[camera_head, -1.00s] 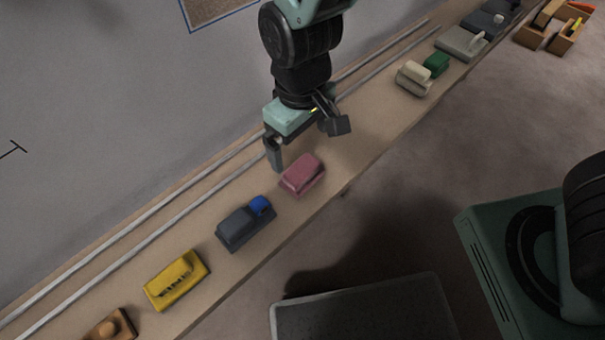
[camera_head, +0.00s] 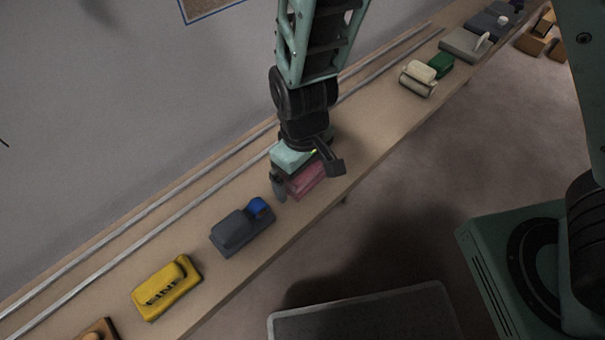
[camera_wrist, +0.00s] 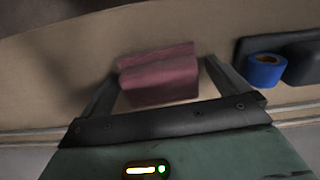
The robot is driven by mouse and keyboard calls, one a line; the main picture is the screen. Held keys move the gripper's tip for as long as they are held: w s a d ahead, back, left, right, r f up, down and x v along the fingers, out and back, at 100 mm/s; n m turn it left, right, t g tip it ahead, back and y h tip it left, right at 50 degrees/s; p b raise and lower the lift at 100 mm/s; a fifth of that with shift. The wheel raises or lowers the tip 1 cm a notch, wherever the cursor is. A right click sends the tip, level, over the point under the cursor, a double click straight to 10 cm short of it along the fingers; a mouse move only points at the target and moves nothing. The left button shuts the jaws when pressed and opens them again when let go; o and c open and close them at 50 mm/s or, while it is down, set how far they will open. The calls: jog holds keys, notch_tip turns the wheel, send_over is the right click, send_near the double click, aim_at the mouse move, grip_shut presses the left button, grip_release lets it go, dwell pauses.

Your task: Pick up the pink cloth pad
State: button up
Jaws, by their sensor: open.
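The pink cloth pad (camera_head: 307,180) lies on the long wooden bench, partly hidden by my gripper in the head view. My gripper (camera_head: 309,182) is open and pointed down over the pad, one finger at its left and one at its right. In the wrist view the pad (camera_wrist: 158,76) shows between the two spread fingers of my gripper (camera_wrist: 162,78), with a gap on either side. The fingers are not closed on it.
A dark grey block (camera_head: 236,231) with a blue roll (camera_head: 260,208) sits left of the pad. A yellow block (camera_head: 166,288) lies further left. A cream roll (camera_head: 418,77) and green block (camera_head: 440,65) stand to the right. Two metal rails (camera_head: 190,213) run along the bench (camera_head: 365,135).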

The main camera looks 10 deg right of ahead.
jog(key=c, duration=0.9)
jog(key=shift+r, duration=0.1)
notch_tip(320, 180, up, 10)
jog(key=p, duration=0.3)
jog(key=shift+p, duration=0.3)
